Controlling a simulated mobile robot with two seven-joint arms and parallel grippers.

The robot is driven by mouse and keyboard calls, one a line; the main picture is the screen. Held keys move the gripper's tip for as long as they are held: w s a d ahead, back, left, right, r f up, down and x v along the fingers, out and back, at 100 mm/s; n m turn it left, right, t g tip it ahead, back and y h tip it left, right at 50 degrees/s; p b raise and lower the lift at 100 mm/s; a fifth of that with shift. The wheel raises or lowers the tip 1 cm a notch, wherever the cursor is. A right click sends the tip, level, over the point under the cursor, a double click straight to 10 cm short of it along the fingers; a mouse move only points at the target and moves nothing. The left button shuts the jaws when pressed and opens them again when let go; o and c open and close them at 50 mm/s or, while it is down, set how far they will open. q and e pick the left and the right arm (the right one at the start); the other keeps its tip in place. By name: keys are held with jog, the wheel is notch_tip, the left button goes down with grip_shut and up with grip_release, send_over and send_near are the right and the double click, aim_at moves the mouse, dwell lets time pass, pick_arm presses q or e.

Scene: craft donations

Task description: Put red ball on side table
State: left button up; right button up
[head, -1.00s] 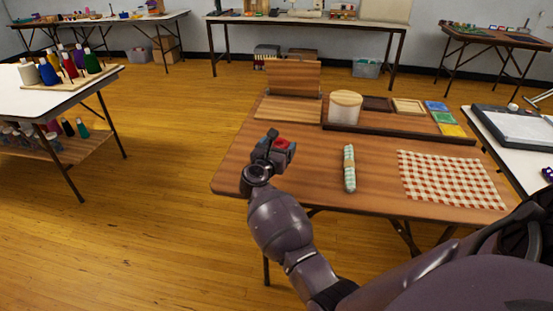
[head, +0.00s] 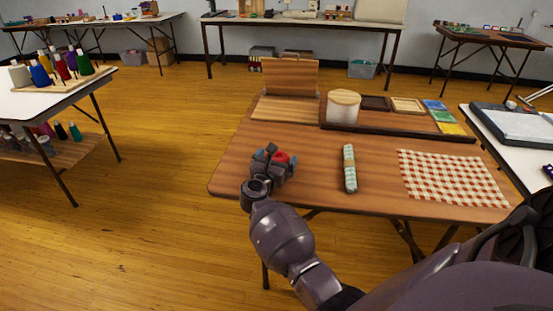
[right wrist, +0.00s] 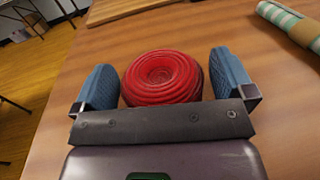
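The red ball (head: 281,157), round with ridged coils, is at the left part of the wooden table (head: 320,188). It fills the space between the fingers of my right gripper (head: 273,166). In the right wrist view the ball (right wrist: 162,78) lies between the two blue finger pads, with a narrow gap at the right pad and little or none visible at the left. The right gripper (right wrist: 165,82) looks open around it, low over the wooden top. The ball's underside is hidden. My left gripper is not in view.
On the wooden table are a rolled striped cloth (head: 349,168), a checked cloth (head: 453,178), a lidded white jar (head: 343,107), a dark tray (head: 400,128) and a wooden stand (head: 290,77). A white table with thread cones (head: 60,66) stands left. Floor between is clear.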

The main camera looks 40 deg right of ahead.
jog(key=shift+r, duration=0.1)
jog(key=shift+r, duration=0.3)
jog(key=p+v, duration=0.1)
jog(key=v, duration=1.1)
jog(key=shift+f, duration=0.15)
jog(key=s+a+f+m+y, duration=0.2)
jog(key=s+f+m+y, duration=0.2)
jog(key=s+m, duration=0.3)
jog(key=s+a+f+m+y, duration=0.3)
jog(key=s+f+m+y, duration=0.2)
jog(key=s, duration=1)
jog(key=s+a+f+m+t+y, duration=0.1)
jog(key=s+a+f+m+y, duration=0.1)
jog(key=s+f+m+y, duration=0.2)
jog(key=s+m+y, duration=0.3)
jog(key=s+m, duration=0.3)
jog(key=s, duration=0.2)
jog(key=shift+a+f, duration=0.2)
jog(key=shift+a, duration=0.1)
